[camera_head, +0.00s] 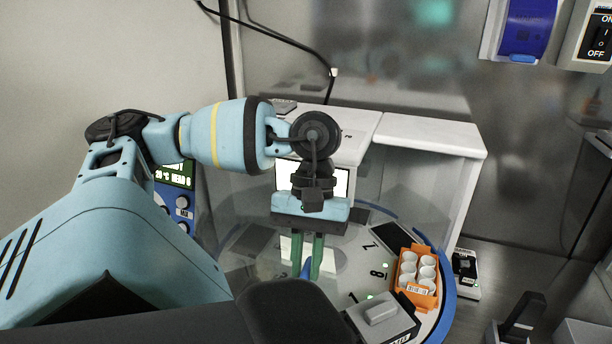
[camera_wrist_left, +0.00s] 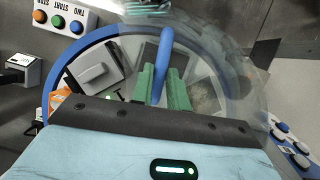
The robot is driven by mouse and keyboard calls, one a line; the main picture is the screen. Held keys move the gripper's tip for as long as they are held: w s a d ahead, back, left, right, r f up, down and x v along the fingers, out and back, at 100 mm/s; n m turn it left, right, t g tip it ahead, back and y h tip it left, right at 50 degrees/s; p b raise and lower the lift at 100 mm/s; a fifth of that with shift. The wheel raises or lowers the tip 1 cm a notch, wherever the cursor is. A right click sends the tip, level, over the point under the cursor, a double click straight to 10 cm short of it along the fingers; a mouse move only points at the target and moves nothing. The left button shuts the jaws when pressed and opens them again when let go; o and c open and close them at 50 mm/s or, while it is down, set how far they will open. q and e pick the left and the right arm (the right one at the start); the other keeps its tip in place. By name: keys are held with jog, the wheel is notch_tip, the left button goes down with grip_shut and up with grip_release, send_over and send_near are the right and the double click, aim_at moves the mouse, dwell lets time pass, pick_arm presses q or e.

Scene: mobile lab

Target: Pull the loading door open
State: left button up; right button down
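The loading door (camera_head: 245,255) is a clear curved panel on the front of the round machine. It also shows as a see-through arc in the left wrist view (camera_wrist_left: 235,60). Its blue handle (camera_wrist_left: 165,45) stands out between the fingers in the left wrist view; only a small blue part of the handle (camera_head: 307,267) shows in the head view. My left gripper (camera_head: 307,262) points down with its two green fingers on either side of the handle. The fingers (camera_wrist_left: 162,88) are close together and the handle fills the gap between them. My right gripper is not in view.
Behind the door is a round numbered deck with a blue rim (camera_head: 447,300). An orange rack (camera_head: 421,299) of white vials and a grey box (camera_head: 385,318) sit on it. A small black-and-white device (camera_head: 465,268) stands at right. A blue control panel (camera_head: 180,205) is at left.

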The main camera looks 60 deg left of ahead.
pick_arm(q)
jog(key=o, duration=0.4)
